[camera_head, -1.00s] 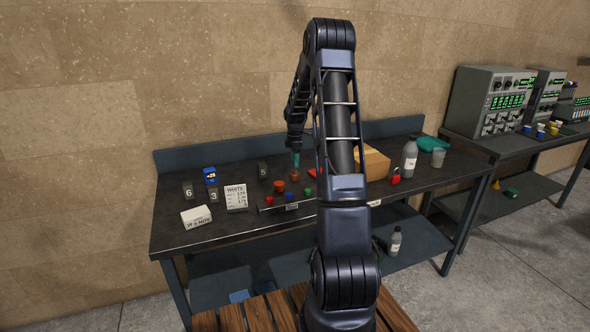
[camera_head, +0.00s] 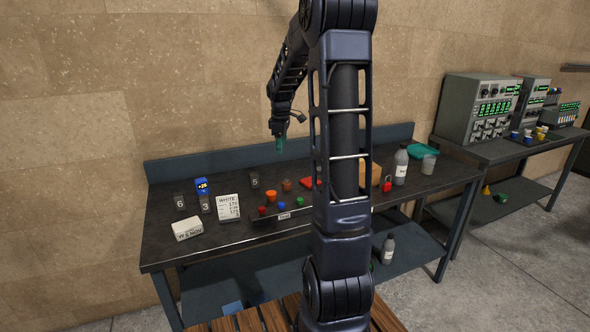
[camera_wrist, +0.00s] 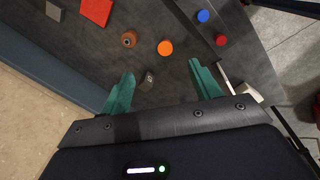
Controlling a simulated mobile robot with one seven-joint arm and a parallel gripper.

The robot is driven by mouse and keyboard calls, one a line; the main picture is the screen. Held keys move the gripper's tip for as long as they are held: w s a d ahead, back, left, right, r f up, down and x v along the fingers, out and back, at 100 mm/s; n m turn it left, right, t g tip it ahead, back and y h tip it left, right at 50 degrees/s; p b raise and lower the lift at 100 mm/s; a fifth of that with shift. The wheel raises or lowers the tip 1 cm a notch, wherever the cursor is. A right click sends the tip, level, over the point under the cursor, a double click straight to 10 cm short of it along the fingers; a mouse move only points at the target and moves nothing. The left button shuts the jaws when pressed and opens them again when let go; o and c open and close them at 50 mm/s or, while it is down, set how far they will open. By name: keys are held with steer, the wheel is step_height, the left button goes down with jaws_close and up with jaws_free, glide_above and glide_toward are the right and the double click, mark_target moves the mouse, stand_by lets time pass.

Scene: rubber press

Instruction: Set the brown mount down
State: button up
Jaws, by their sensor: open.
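The brown mount (camera_head: 287,185) stands on the dark workbench (camera_head: 185,253), behind and right of an orange round piece (camera_head: 271,196). The mount also shows in the wrist view (camera_wrist: 128,40), upright with a hole in its top and nothing touching it. My gripper (camera_head: 279,147) is above the bench, clear of the mount. In the wrist view its green fingers (camera_wrist: 158,78) are spread wide with nothing held between them. A small dark block (camera_wrist: 148,79) stands on the bench below the gap.
Small red, blue and green pieces sit on a rail (camera_head: 265,219) at the front. A red flat piece (camera_wrist: 97,11) lies beyond the mount. My arm hides part of the bench.

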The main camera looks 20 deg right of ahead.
steer(key=s+a+r+m+t, duration=0.1)
steer(key=s+a+r+m, duration=0.1)
steer(key=s, duration=0.9)
steer(key=s+a+r+m+t, duration=0.1)
steer(key=s+m, duration=0.4)
steer(key=s, duration=0.6)
steer(key=s+a+r+m+t, duration=0.1)
steer(key=s+a+r+m, duration=0.2)
steer(key=s, duration=0.8)
steer(key=shift+s+a+m+y, duration=0.35)
steer(key=shift+a+m, duration=0.25)
steer(key=shift+a, duration=0.7)
stand_by(3.4)
